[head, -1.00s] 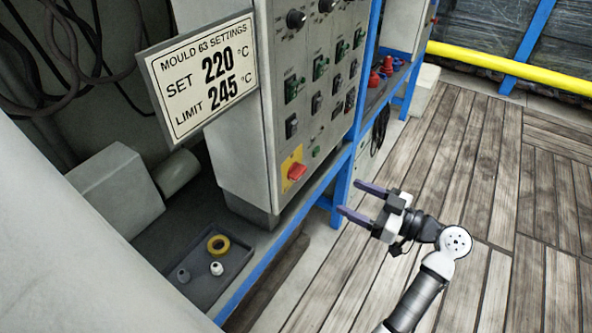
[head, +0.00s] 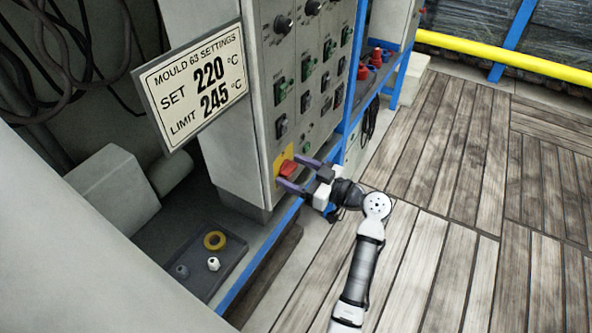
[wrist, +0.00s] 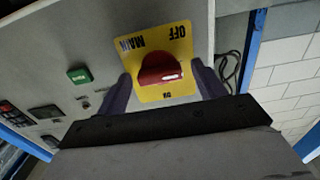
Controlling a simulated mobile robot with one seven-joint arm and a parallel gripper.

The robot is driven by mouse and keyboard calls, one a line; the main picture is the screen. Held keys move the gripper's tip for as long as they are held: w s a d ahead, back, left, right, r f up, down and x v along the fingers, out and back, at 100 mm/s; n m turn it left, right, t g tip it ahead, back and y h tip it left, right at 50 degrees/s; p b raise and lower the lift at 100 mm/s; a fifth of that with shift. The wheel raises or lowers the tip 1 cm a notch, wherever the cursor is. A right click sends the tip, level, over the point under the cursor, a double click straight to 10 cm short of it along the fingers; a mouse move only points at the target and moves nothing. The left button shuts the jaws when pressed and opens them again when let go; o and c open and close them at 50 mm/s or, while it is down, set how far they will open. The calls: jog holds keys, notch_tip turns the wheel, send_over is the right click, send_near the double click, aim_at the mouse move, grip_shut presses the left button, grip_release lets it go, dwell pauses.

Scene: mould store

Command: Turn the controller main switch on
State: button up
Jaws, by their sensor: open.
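The main switch is a red knob (head: 287,168) on a yellow plate (head: 280,157), low on the front of the grey controller cabinet. In the wrist view the red knob (wrist: 160,72) sits mid-plate; the yellow plate (wrist: 150,38) reads upside down, with OFF and MAIN along the top and ON at the bottom. My gripper (head: 291,172) is open, its two purple fingers reaching toward the switch. In the wrist view my gripper (wrist: 162,76) has one finger on each side of the knob. I cannot tell whether they touch it.
A green button (wrist: 78,75) and other controls share the panel. A settings sign (head: 195,85) sticks out from the cabinet. A tray (head: 232,262) with a yellow ring and small fittings lies on the lower shelf. A blue frame post (head: 352,95) stands right of the panel. The wooden floor is clear.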

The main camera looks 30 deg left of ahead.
jog(key=c, duration=1)
jog(key=m, duration=0.4)
jog(key=shift+p, duration=0.35)
jog(key=m+p, duration=0.2)
jog(key=m, duration=0.2)
jog(key=shift+r+m, duration=0.1)
jog(key=shift+m, duration=0.2)
jog(key=m+p, duration=0.3)
jog(key=m, duration=0.1)
jog(key=shift+w, duration=0.1)
jog(key=m+p, duration=0.3)
jog(key=m, duration=0.2)
jog(key=shift+f+m+p, duration=0.2)
jog(key=shift+m+p, duration=0.1)
jog(key=shift+p, duration=0.05)
